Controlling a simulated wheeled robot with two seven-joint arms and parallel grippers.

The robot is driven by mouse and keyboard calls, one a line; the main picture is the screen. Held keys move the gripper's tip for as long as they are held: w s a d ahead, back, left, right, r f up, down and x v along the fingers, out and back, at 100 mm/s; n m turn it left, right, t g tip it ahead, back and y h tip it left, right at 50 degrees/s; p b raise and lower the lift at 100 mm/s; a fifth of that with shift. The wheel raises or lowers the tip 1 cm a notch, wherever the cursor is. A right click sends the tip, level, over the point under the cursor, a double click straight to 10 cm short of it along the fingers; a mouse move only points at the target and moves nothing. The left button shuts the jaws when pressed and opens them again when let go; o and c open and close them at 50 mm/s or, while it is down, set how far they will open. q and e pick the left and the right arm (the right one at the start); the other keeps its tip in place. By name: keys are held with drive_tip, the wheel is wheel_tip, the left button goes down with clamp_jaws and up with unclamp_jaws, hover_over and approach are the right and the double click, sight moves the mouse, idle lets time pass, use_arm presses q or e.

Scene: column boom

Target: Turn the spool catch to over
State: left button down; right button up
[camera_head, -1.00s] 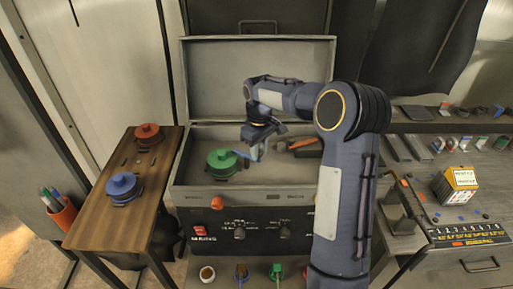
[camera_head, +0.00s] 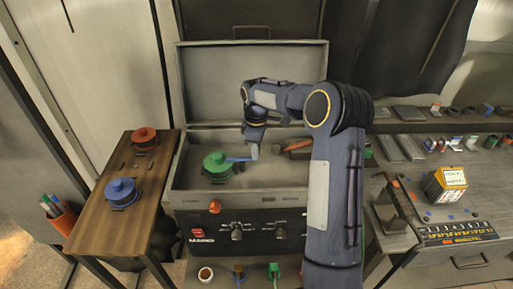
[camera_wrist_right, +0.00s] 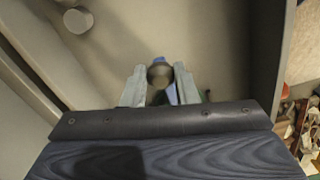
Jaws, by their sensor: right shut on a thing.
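The green spool (camera_head: 222,164) sits in the left part of the open grey case (camera_head: 250,182). The spool catch (camera_head: 238,159) is a blue lever. It runs sideways from the spool's right edge to a grey knob. My right gripper (camera_head: 254,149) comes down from above at the knob end. In the right wrist view, the grey knob (camera_wrist_right: 160,74) lies between the two fingers of my right gripper (camera_wrist_right: 160,83), which are shut on it. Part of the blue lever shows below the knob there. My left gripper is in no view.
A wooden side table (camera_head: 108,222) on the left holds a red spool (camera_head: 145,137) and a blue spool (camera_head: 121,190). An orange-handled tool (camera_head: 297,146) lies in the case to the right of the catch. The raised lid (camera_head: 250,90) stands behind.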

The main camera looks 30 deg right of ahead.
drive_tip(key=shift+r, duration=0.1)
drive_tip(key=o, duration=1)
wheel_tip(320, 180, up, 7)
drive_tip(key=shift+r+b, duration=0.1)
drive_tip(key=shift+b, duration=0.4)
drive_tip(key=shift+r, duration=0.25)
